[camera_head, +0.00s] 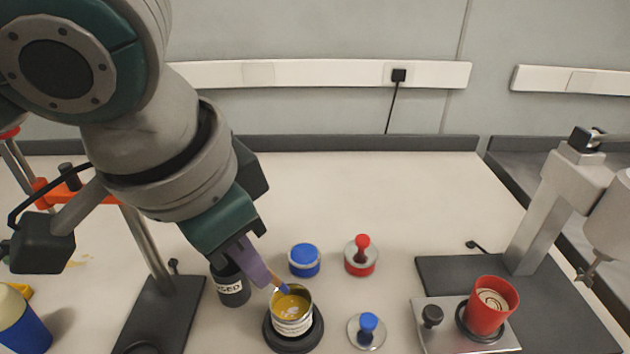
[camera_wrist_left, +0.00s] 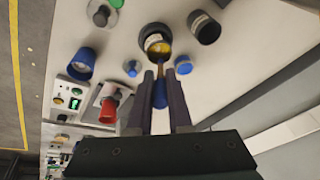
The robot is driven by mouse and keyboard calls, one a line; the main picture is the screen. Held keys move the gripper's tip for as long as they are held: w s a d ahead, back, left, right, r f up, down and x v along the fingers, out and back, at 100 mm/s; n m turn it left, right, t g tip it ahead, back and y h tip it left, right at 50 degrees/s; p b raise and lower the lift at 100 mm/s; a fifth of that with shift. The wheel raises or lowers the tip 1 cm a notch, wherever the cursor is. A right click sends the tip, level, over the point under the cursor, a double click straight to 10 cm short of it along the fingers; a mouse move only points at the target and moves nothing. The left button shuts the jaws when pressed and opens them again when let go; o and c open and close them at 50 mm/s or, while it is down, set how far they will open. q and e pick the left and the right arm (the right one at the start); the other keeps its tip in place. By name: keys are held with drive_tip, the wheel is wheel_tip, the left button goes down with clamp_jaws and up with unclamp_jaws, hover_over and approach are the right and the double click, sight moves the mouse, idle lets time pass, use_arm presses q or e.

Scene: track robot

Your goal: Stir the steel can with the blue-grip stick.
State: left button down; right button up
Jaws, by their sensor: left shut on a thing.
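The steel can (camera_head: 292,325) has a white label and yellow contents. It stands upright in a black round holder (camera_head: 316,336) at the front middle of the table. My left gripper (camera_head: 262,274) is just above and to the left of the can. It is shut on the blue-grip stick (camera_head: 281,287), whose lower end reaches into the can's mouth. In the left wrist view, the stick's blue grip (camera_wrist_left: 160,95) sits between the fingers of the left gripper (camera_wrist_left: 162,80), and the stick runs to the can (camera_wrist_left: 155,36). The stick's tip is hidden in the yellow contents. My right gripper is not in view.
A dark jar marked "USED" (camera_head: 233,289) stands close left of the can. A blue pot (camera_head: 304,262), a red-knobbed pot (camera_head: 361,259) and a blue-knobbed lid (camera_head: 367,328) are nearby. A red cup (camera_head: 489,308) and stand are right; another stand's base (camera_head: 160,315) is left.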

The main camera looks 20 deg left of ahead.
use_arm(q)
drive_tip(key=s+b+x, duration=0.1)
drive_tip(key=b+x, duration=0.4)
drive_tip(key=x, duration=0.3)
drive_tip(key=shift+f, duration=0.35)
idle(0.4)
